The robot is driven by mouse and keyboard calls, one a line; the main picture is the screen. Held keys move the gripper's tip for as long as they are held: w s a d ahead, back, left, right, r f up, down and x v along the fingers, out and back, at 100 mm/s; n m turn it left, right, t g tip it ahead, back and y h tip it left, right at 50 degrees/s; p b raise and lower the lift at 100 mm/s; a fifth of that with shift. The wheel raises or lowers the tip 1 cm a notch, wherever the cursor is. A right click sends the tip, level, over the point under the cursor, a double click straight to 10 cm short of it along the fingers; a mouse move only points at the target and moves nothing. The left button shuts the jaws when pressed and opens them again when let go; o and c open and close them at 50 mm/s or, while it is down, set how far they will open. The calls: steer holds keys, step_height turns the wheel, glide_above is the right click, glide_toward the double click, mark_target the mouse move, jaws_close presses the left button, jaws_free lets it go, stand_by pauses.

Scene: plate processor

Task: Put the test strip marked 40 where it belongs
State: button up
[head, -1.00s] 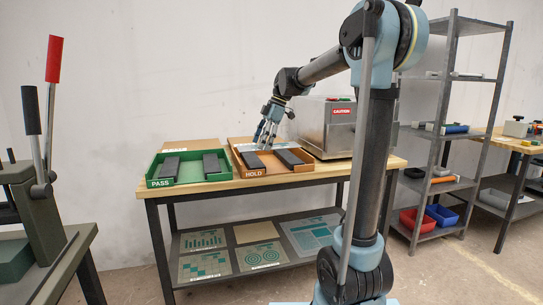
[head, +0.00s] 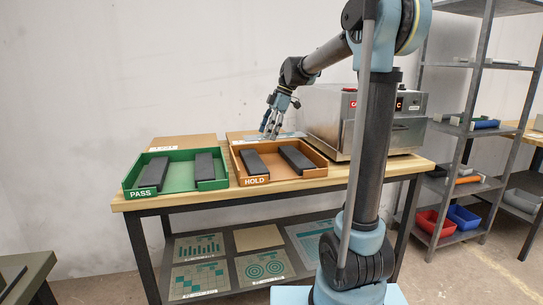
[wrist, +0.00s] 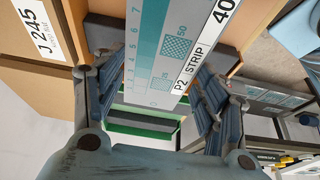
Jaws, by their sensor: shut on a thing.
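My gripper (wrist: 150,92) is shut on a pale test strip (wrist: 178,55), which shows teal bars, checked squares, "P2 STRIP" and the number 40 in the wrist view. In the head view my gripper (head: 268,132) hangs at the back edge of the orange HOLD tray (head: 257,181); the strip is hard to make out there. The green PASS tray (head: 145,194) stands left of the HOLD tray. Each tray has two dark bars inside. Part of a green tray (wrist: 140,131) shows beneath the fingers in the wrist view.
A grey metal machine (head: 325,120) with a lit panel stands right of the trays on the wooden table. Flat cardboard boxes (head: 182,142) lie behind the trays. Several printed plates lie on the lower shelf. A shelf rack (head: 465,150) with bins stands at the right.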

step_height(320, 180, down, 9)
steer(key=shift+a+r, duration=0.1)
steer(key=shift+r, duration=0.1)
stand_by(0.3)
steer(key=o, duration=0.8)
steer(key=shift+r, duration=0.1)
